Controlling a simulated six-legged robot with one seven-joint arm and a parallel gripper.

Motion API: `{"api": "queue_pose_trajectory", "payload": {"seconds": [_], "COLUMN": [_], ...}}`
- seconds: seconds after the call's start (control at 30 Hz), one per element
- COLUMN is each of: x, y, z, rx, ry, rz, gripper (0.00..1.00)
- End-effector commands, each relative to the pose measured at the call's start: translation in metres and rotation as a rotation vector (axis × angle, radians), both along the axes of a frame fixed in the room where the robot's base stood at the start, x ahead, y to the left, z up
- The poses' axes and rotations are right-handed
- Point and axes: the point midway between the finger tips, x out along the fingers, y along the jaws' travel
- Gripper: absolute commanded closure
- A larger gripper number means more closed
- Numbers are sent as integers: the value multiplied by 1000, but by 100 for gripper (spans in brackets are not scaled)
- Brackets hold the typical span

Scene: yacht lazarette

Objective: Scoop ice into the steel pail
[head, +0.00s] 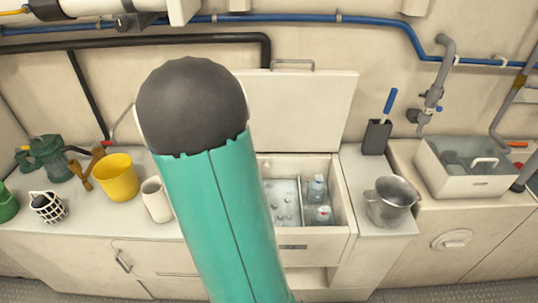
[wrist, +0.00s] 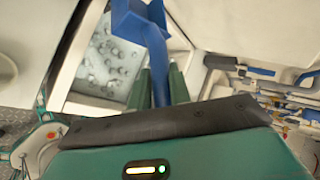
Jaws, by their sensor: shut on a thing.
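A blue scoop (wrist: 139,20) is in my gripper (wrist: 161,84), whose green fingers are shut on its handle in the wrist view. The scoop's head points away from the gripper, over or near the open ice box; its exact height and whether it holds ice I cannot tell. The ice box (head: 345,210) stands open, with ice (head: 283,203) inside, also seen in the wrist view (wrist: 108,62). The steel pail (head: 390,202) stands upright on the counter right of the box. In the head view my arm hides my gripper and the scoop.
Clear bottles (head: 318,195) sit in the box's right part. The raised lid (head: 312,105) stands behind it. A grey holder with a blue-handled tool (head: 377,136) is behind the pail. A white mug (head: 156,200) and yellow bucket (head: 116,178) stand left; a sink bin (head: 470,170) stands right.

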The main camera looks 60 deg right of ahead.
Motion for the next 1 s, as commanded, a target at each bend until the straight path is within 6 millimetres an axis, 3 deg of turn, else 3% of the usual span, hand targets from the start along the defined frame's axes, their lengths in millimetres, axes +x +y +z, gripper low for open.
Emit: {"api": "queue_pose_trajectory", "payload": {"seconds": [0.03, 0.13, 0.3, 0.57, 1.0], "x": [-21, -53, -80, -83, -82], "y": [-16, -36, -51, -52, -52], "z": [-2, -4, -7, -18, -64], "rx": [17, 53, 89, 94, 94], "ry": [13, 38, 59, 64, 66], "rz": [-61, -150, -226, -235, -232], "gripper": [100, 100, 100, 100, 100]}}
